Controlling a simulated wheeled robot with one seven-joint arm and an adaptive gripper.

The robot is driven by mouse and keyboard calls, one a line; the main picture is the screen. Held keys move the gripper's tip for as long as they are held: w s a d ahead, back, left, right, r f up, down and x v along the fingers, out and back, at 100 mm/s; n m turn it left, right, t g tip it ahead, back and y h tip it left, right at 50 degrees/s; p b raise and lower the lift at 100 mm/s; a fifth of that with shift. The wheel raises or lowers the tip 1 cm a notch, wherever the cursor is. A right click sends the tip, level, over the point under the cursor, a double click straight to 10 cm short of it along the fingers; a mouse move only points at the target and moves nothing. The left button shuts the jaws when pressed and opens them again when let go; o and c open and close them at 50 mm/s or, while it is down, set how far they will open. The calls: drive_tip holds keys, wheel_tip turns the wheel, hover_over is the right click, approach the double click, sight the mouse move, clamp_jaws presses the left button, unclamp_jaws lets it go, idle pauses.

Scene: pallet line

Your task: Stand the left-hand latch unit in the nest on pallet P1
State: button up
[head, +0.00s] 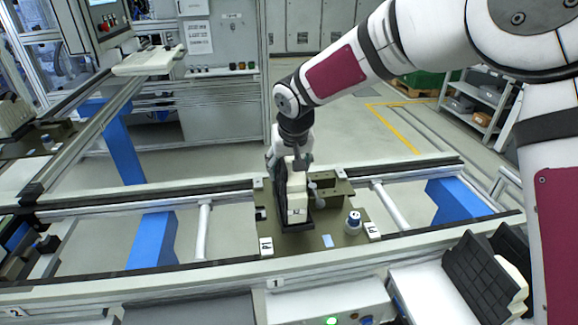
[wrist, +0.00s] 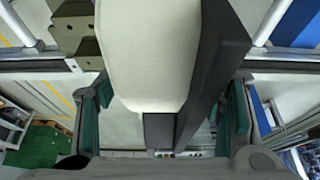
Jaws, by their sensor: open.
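A cream latch unit (head: 297,196) stands upright in the black nest (head: 282,205) on the olive pallet P1 (head: 330,245). In the wrist view the unit (wrist: 150,55) fills the middle, with the dark nest wall (wrist: 215,60) close along its right side. My gripper (head: 290,158) is at the upper, far end of the unit. Its green-padded fingers (wrist: 165,112) are spread on either side of the unit, with gaps showing between pads and unit. The unit's base inside the nest is hidden.
Another black holder with a cream piece (head: 513,280) stands at the lower right. Conveyor rails (head: 430,235) run across; both sides of the pallet are clear.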

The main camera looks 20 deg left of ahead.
drive_tip(key=shift+r, duration=0.45)
drive_tip(key=b+v, duration=0.1)
drive_tip(key=v, duration=1)
drive_tip(key=shift+s+r, duration=0.1)
drive_tip(key=shift+s, duration=0.1)
drive_tip(key=shift+d, duration=0.1)
drive_tip(key=s+d+r+m+h, duration=0.15)
drive_tip(key=s+d, duration=0.25)
drive_tip(key=d, duration=0.4)
drive_tip(key=s+d+r+t, duration=0.1)
drive_tip(key=s+d+r, duration=0.2)
drive_tip(key=d, duration=0.4)
drive_tip(key=s+d+r+m+h, duration=0.15)
drive_tip(key=s+d, duration=0.25)
drive_tip(key=d, duration=0.4)
drive_tip(key=s+d+f+m+y, duration=0.1)
drive_tip(key=s+d+f+m, duration=0.1)
drive_tip(key=s+d, duration=0.8)
drive_tip(key=s+f, duration=0.1)
drive_tip(key=s, duration=0.3)
drive_tip(key=shift+s+d, duration=0.35)
